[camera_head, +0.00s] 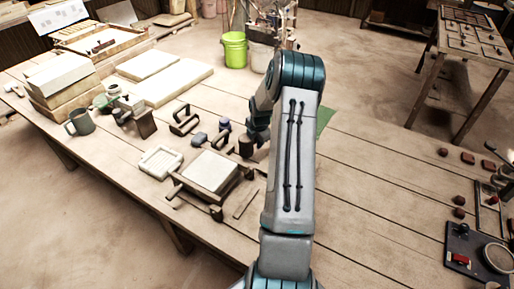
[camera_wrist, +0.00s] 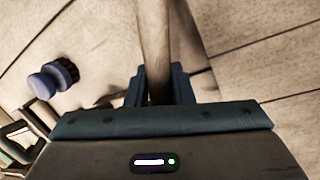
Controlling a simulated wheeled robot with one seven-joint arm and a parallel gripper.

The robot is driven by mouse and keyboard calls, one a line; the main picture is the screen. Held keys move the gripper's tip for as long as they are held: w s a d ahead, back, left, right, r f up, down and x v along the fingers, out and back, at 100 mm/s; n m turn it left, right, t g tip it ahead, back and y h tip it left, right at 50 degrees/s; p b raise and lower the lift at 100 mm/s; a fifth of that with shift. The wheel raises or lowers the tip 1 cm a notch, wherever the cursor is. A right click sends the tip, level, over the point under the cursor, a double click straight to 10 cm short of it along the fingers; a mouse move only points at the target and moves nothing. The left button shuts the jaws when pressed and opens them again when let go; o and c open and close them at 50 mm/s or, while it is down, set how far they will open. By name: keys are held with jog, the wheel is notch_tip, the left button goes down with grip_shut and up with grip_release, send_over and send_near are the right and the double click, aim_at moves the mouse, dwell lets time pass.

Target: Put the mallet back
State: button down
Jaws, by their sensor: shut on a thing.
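In the wrist view, my gripper (camera_wrist: 159,88) is shut on a pale brown wooden shaft (camera_wrist: 155,45), which looks like the mallet's handle. The shaft runs up out of the top of that view, so its far end is not seen there. In the head view, my gripper (camera_head: 257,130) is over the middle of the long table, partly hidden by my arm. A dark brown block (camera_head: 245,147) shows just below it; I cannot tell whether this is the mallet's head. No resting place for the mallet is clearly seen.
The tile press (camera_head: 210,170) and a white square frame (camera_head: 160,162) lie left of my gripper on the plank table (camera_head: 370,170). A purple-topped jar (camera_head: 224,126) stands close by. A mug (camera_head: 78,122) is farther left. The planks right of my arm are mostly clear.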

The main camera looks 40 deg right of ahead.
aim_at(257, 153)
jog(key=shift+s+p+x, duration=0.2)
jog(key=shift+x, duration=0.75)
jog(key=shift+s+p+x, duration=0.15)
jog(key=shift+s+x, duration=0.1)
jog(key=shift+x, duration=0.7)
jog(key=shift+a+f, duration=0.15)
jog(key=shift+f, duration=0.1)
jog(key=c, duration=1.3)
grip_release()
jog(key=shift+o, duration=0.2)
